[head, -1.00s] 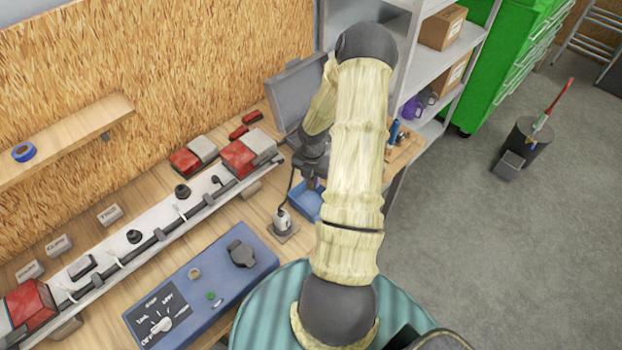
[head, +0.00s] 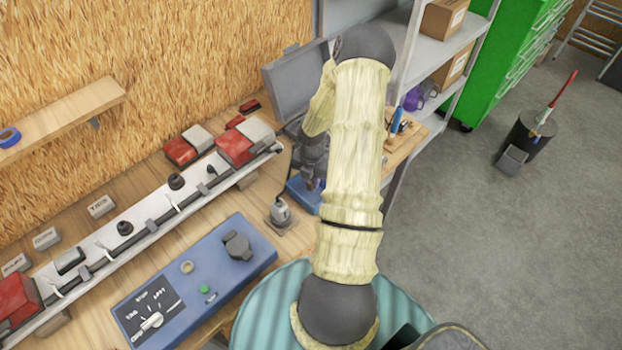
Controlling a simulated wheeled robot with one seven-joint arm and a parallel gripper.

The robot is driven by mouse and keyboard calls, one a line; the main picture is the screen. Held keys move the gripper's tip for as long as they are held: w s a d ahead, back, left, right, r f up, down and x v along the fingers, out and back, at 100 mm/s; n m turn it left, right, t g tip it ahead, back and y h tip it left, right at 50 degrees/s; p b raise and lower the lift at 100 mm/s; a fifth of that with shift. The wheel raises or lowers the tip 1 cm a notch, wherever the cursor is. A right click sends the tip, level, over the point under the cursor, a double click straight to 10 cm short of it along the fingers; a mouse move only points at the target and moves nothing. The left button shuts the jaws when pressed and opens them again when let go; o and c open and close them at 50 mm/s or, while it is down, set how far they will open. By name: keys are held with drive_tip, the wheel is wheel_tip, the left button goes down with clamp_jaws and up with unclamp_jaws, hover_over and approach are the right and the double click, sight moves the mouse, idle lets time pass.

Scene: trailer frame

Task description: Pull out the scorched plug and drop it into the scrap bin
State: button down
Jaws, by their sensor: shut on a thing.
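My gripper (head: 312,172) points down at the far end of the bench, partly hidden behind my forearm. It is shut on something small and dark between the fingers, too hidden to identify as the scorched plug. A small blue open bin (head: 298,194) lies just below the fingers, partly covered by the gripper and arm. Black round plugs or caps sit on the pale rail at its middle (head: 176,181), nearer left (head: 124,228) and far end (head: 211,169). I cannot tell scorching on them. No bin carries a readable scrap label.
A grey fitting with a black cable (head: 280,212) stands beside the blue bin. A blue control box (head: 205,277) lies in front of the rail. An open grey case (head: 296,85) stands behind the gripper.

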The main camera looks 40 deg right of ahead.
drive_tip(key=shift+f+b, duration=0.75)
drive_tip(key=shift+f, duration=0.7)
drive_tip(key=shift+s, duration=0.1)
drive_tip(key=shift+f, duration=0.1)
drive_tip(key=c, duration=0.9)
unclamp_jaws()
drive_tip(key=shift+o, duration=0.2)
drive_tip(key=shift+r+p, duration=3.55)
drive_tip(key=shift+p, duration=0.2)
